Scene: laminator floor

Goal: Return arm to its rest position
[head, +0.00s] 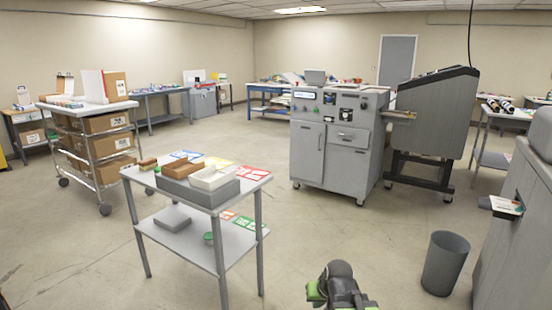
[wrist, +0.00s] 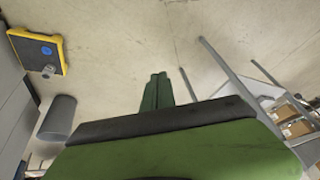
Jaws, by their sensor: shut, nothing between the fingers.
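My gripper (wrist: 157,92) shows in the wrist view as two dark green fingers lying side by side with no gap between them. It is shut and empty, over bare floor. Its green and black housing fills the bottom of that view. In the head view, part of my arm, black with green, shows at the bottom centre, low in front of me. The fingertips cannot be made out there. The arm is apart from the small table and the bin.
A small grey table (head: 147,178) with trays and cards stands to the left. A grey bin (head: 445,263) stands to the right; it also shows in the wrist view (wrist: 58,117). A grey machine cabinet (head: 338,145) stands ahead. The floor between them is clear.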

